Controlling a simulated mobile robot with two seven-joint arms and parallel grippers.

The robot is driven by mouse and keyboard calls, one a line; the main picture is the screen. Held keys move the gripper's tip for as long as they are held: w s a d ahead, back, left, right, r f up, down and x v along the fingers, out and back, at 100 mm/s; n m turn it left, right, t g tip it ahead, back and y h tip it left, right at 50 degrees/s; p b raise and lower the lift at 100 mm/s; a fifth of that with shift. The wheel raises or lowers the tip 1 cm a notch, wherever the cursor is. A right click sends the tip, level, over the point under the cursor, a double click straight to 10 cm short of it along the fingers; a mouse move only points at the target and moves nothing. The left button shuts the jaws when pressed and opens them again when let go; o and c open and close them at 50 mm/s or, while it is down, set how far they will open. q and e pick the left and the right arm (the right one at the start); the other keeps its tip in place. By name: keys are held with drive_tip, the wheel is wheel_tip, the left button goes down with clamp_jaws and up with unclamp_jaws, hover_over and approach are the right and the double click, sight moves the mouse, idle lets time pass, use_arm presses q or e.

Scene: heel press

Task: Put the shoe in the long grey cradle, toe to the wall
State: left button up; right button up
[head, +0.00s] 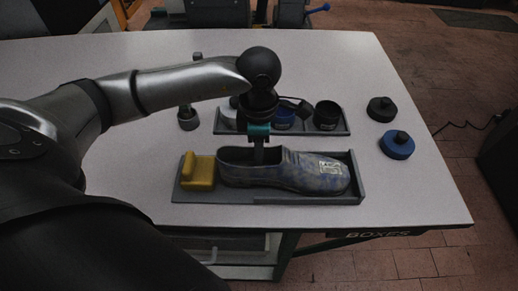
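The shoe (311,174), grey-blue with a mottled pattern and a pale label near the toe, lies sole down in the long grey cradle (346,200). Its toe points right, close to the raised wall at the cradle's right end; any small gap there is unclear. Its heel is beside the yellow block (198,174) at the left of the cradle. My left gripper (258,158) points straight down at the shoe's opening, its fingertips at the collar. From this angle I cannot tell whether the fingers pinch the collar. My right gripper is out of view.
A grey tray (341,132) behind the cradle holds several round containers, including a blue one and a black one (327,115). Black (381,108) and blue (396,145) knobbed discs sit at the right. A grey post (187,117) stands behind left. The table's front right is clear.

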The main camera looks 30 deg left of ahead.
use_arm(q)
drive_tip(key=shift+r, duration=0.1)
wheel_tip(320, 180, up, 12)
idle(0.5)
